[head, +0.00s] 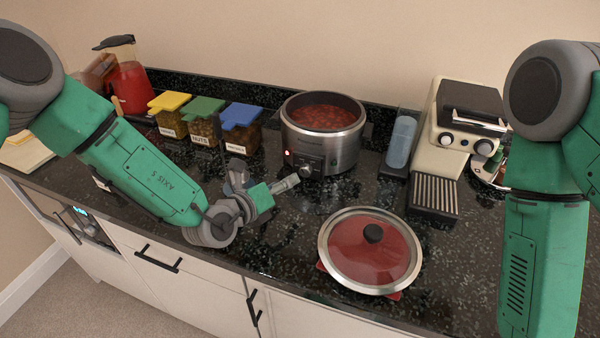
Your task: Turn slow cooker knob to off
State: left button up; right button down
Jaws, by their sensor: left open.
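The slow cooker (343,151) is a round steel pot with an open top and red chili-like food inside. It stands at the back middle of the counter. Its dark front panel has a small lit red light and a knob (307,171) low on the panel. My left gripper (266,174) is open and empty, in front and to the left of the panel. One finger points towards the knob; I cannot tell whether it touches it. The knob's setting is too small to read. My right arm shows at the right edge, but its gripper is out of view.
The glass lid (357,259) lies on a red mat at the front. Containers with yellow, green and blue lids (241,115) stand left of the cooker. A cream coffee machine (455,130) stands right, with a blue bottle (401,142) beside it. A blender (128,88) stands back left.

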aim_at(306, 174)
pick_arm(q)
jog(key=x, duration=0.5)
jog(key=d+x, duration=0.1)
jog(key=x, duration=0.1)
jog(key=shift+d, duration=0.3)
jog(key=shift+w+a+f, duration=0.1)
jog(key=shift+w, duration=0.05)
jog(key=shift+w+a, duration=0.1)
jog(key=shift+a, duration=0.35)
jog(key=shift+d, duration=0.1)
jog(key=c, duration=0.9)
jog(key=shift+d, duration=0.15)
grip_shut()
jog(key=shift+c, duration=1.1)
grip_release()
jog(key=shift+s+d, duration=0.15)
jog(key=shift+s, duration=0.05)
grip_shut()
grip_release()
